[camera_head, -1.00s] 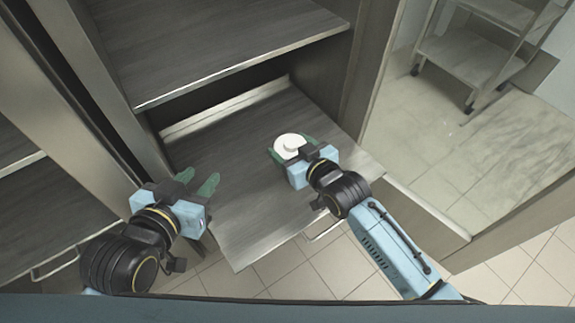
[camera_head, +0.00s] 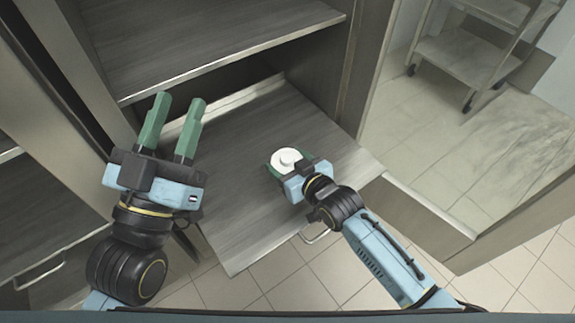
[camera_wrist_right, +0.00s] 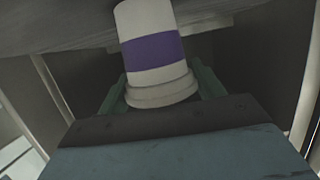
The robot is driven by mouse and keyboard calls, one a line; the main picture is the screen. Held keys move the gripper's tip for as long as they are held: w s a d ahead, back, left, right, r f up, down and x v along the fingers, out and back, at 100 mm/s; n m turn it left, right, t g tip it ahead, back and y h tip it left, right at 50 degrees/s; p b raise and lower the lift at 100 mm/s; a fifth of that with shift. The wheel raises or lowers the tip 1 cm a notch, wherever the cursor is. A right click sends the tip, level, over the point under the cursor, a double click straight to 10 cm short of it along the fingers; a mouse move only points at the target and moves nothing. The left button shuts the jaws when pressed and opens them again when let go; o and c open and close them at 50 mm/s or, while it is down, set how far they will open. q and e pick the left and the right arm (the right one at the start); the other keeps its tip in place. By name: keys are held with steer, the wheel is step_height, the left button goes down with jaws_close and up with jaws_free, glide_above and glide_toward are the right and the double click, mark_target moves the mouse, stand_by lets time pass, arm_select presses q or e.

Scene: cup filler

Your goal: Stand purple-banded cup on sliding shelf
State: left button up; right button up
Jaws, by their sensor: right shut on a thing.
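The purple-banded cup is white with a stepped lid. From above in the head view, only its white top (camera_head: 286,158) shows; its purple band (camera_wrist_right: 152,50) shows in the right wrist view. My right gripper (camera_head: 284,166) is shut on the cup, with a green finger on either side. The cup is over the pulled-out sliding shelf (camera_head: 258,205), near its right side; whether its base touches the board is unclear. My left gripper (camera_head: 180,104) is open and empty, raised over the shelf's left edge with its fingers pointing away from me.
A fixed upper shelf (camera_head: 205,40) overhangs the back of the sliding shelf. Cabinet walls stand left and right. The sliding shelf's middle and front are bare. A metal cart (camera_head: 465,60) stands on the tiled floor at the upper right.

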arm_select(q)
steer(key=shift+s+r+t, duration=0.2)
steer(key=shift+r+t, duration=0.1)
steer(key=shift+r, duration=0.1)
arm_select(e)
steer(key=shift+f, duration=0.15)
steer(key=shift+f, duration=0.15)
steer(key=o, duration=1.1)
steer(key=shift+c, duration=0.2)
